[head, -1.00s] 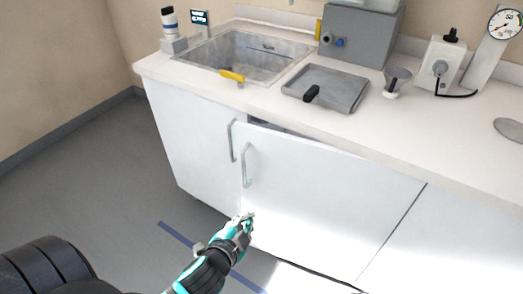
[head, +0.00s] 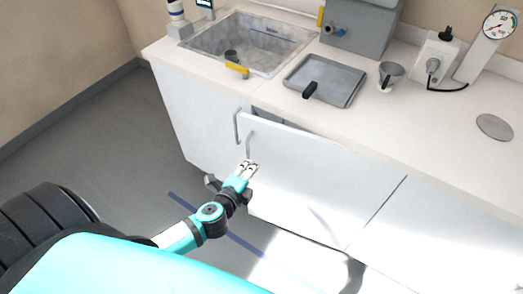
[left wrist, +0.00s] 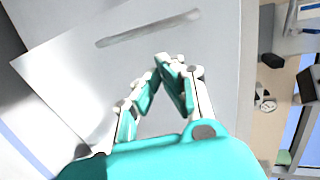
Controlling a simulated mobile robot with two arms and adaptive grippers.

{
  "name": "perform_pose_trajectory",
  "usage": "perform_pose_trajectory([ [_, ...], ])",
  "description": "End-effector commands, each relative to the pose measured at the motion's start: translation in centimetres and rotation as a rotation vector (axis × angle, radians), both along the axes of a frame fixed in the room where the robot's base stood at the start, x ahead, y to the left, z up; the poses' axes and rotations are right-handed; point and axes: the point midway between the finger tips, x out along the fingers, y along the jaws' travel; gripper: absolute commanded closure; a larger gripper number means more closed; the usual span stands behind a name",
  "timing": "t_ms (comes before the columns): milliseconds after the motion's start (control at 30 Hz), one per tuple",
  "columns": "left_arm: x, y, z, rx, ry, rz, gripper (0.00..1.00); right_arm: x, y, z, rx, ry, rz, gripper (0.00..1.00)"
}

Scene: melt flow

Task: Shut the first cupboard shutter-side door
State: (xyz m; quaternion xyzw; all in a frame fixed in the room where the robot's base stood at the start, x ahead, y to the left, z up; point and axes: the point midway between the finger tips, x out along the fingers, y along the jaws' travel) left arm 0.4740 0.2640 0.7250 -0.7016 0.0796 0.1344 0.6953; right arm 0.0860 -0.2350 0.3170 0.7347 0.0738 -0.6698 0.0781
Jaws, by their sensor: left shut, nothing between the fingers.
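The white cupboard under the counter has a left door (head: 195,120) that looks closed and a right door (head: 310,175) that stands ajar, with a dark gap (head: 268,116) along its top edge. My left gripper (head: 250,164) is shut and empty, just below that handle and in front of the door. In the left wrist view my shut fingertips (left wrist: 168,60) point at a pale door panel (left wrist: 210,60) with a bar handle (left wrist: 148,27) beyond them. Contact cannot be told. My right gripper is not in view.
The countertop (head: 420,140) above carries a sink (head: 245,45), a grey tray (head: 325,80), a beaker-like cup (head: 390,75) and a gauge stand (head: 490,45). The floor (head: 120,140) left of the cupboard is clear. Another closed panel (head: 430,230) lies to the right.

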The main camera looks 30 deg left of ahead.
Motion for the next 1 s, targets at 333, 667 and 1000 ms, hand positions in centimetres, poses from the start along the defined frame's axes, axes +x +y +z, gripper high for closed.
perform_pose_trajectory([
  [333, 6.4, 0.5, -1.1, -0.003, -0.001, 0.001, 1.0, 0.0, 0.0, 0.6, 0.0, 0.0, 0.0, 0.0],
  [667, 7.9, 0.6, -1.3, -0.003, 0.001, 0.002, 1.0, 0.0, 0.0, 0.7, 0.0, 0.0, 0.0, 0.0],
  [1000, 9.1, 0.8, -1.2, -0.001, -0.001, -0.025, 1.0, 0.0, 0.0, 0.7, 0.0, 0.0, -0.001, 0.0],
])
